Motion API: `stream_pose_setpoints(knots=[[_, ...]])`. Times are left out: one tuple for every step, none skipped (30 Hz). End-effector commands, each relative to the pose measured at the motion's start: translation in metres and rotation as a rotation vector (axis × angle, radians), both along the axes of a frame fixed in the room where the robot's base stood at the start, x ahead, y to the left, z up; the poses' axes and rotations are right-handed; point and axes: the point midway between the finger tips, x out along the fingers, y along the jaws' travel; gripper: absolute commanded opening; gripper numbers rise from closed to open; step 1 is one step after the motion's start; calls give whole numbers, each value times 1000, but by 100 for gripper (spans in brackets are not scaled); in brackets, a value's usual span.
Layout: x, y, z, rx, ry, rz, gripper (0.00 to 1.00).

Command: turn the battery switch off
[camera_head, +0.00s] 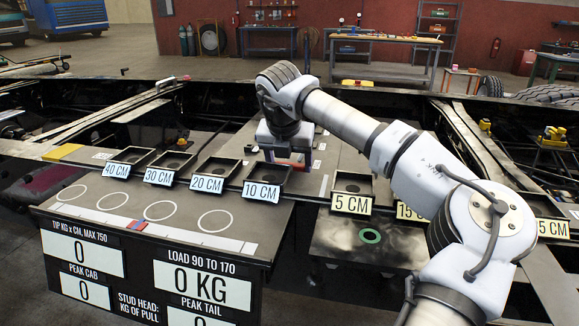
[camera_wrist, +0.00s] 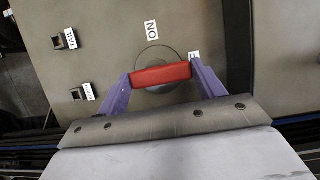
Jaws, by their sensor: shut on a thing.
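The battery switch has a red handle (camera_wrist: 161,75) on a round grey plate (camera_wrist: 158,53) set in a flat panel. The handle lies nearly level across the wrist view, its right end close to a partly hidden label (camera_wrist: 194,56) that shows an F. The ON label (camera_wrist: 151,31) stands above the plate, off the handle's line. My gripper (camera_wrist: 161,77) is shut on the handle, with one purple finger at each end. In the head view my gripper (camera_head: 291,160) points down at the panel behind the trays; the switch is mostly hidden there.
Two small sockets, one labelled TAIL (camera_wrist: 65,40), sit left of the switch. In the head view, black trays such as the 10 CM tray (camera_head: 265,178) and the 5 CM tray (camera_head: 352,187) stand close in front of my gripper. Chassis rails (camera_head: 475,145) lie to the right.

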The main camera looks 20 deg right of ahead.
Motion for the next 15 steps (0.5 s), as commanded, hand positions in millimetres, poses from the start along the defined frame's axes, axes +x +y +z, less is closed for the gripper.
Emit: stream_pose_setpoints(knots=[[0, 0, 0, -1, -2, -9, 45], [0, 0, 0, 0, -2, -16, 45], [0, 0, 1, -1, -2, -22, 45], [0, 0, 1, 0, -2, -27, 45], [0, 0, 1, 0, -2, -30, 45], [0, 0, 1, 1, -2, -32, 45], [0, 0, 1, 0, -1, -34, 45], [0, 0, 1, 1, -2, -35, 45], [0, 0, 1, 0, -1, -36, 45], [0, 0, 1, 0, -1, -36, 45], [0, 0, 1, 0, -1, -36, 45], [0, 0, 1, 0, -1, -36, 45], [0, 0, 1, 0, -1, -36, 45], [0, 0, 1, 0, -1, -36, 45], [0, 0, 1, 0, -1, -36, 45]])
